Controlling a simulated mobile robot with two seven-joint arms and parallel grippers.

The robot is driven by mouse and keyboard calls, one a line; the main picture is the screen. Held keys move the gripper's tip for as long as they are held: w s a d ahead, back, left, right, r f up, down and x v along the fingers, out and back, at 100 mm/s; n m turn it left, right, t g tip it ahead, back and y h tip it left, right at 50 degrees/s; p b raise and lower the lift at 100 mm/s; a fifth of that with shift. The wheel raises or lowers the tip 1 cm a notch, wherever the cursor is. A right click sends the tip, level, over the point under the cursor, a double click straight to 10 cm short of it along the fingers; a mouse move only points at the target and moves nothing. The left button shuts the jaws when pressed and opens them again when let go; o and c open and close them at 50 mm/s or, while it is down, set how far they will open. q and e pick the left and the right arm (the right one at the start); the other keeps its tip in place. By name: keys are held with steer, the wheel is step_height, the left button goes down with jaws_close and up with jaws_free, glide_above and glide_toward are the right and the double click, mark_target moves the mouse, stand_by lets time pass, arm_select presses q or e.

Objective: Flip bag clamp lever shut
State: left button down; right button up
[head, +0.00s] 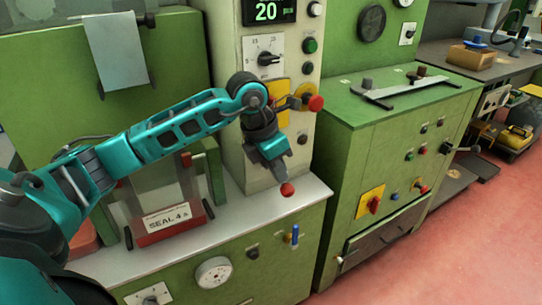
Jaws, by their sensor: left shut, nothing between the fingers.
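My left gripper (284,180) points down in front of the cream column. It is shut, with nothing seen between its fingers. A red knob (287,189) shows right at its fingertips; I cannot tell whether they touch. A lever with another red knob (316,103) sticks out from the column above and right of the gripper, by a yellow plate. I cannot tell which of these belongs to the bag clamp. A clear upright panel or bag stands behind a red bar with a "SEAL 4 s" label (167,218), left of the gripper and partly behind my left arm. My right gripper is out of view.
The cream column (229,60) carries a display reading 20, a dial and a green button (310,45). A green cabinet (345,150) stands right.

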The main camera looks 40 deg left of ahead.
arm_select(q)
steer(key=shift+x, duration=1)
steer(key=shift+f, duration=0.15)
